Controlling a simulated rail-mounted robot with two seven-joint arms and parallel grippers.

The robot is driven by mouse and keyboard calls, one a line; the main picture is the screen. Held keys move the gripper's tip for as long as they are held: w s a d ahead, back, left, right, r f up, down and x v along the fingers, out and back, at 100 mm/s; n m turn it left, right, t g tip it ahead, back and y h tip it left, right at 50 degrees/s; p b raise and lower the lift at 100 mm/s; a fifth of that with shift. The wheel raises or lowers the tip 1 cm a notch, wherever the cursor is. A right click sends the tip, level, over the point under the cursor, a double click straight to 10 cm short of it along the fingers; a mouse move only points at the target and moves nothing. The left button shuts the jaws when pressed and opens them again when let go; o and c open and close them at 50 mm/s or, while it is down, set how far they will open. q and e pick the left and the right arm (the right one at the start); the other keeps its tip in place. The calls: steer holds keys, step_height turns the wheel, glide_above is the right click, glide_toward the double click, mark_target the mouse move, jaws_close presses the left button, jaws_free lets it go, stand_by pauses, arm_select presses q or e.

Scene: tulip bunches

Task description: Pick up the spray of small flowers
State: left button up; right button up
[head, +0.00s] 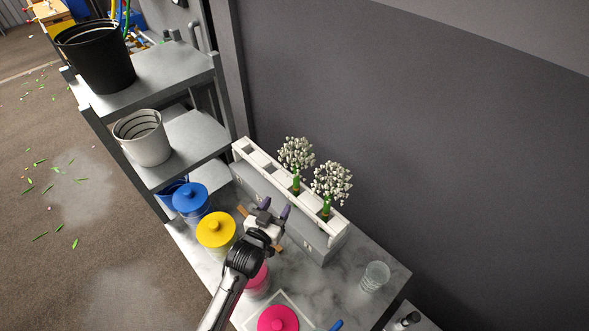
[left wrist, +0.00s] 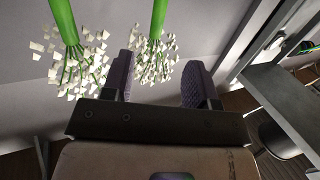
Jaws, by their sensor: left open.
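Two sprays of small white flowers stand upright with green stems in the slots of a long pale rack (head: 326,238). One spray (head: 296,155) is further left, the other spray (head: 331,182) nearer the right end. My left gripper (head: 276,208) is open and empty in front of the rack, apart from both sprays. In the left wrist view, the sprays appear upside down: one spray (left wrist: 76,66) lies left of the fingers. The other spray (left wrist: 152,58) shows beyond the open fingers (left wrist: 160,78), partly behind the left one. My right gripper is not in view.
Blue (head: 191,198), yellow (head: 216,230) and pink (head: 278,319) lidded jars stand left of and below my left gripper. A clear glass (head: 375,277) stands right of the rack. Shelves with a black bucket (head: 98,60) and white bucket (head: 143,140) rise at left. A grey wall is behind.

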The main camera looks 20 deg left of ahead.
mark_target(295, 173)
arm_select(q)
steer(key=shift+t, duration=0.3)
steer(key=w, duration=0.5)
steer(key=w+r, duration=0.1)
steer(key=w, duration=0.2)
steer(key=shift+w+d, duration=0.15)
steer(key=shift+w, duration=0.1)
steer(key=shift+w+d+r, duration=0.1)
steer(key=shift+w+d, duration=0.05)
steer(key=shift+w, duration=1.2)
steer(key=shift+w+d, duration=0.1)
steer(key=shift+w, duration=1.2)
steer(key=shift+c, duration=0.2)
jaws_close()
steer(key=shift+r, duration=0.1)
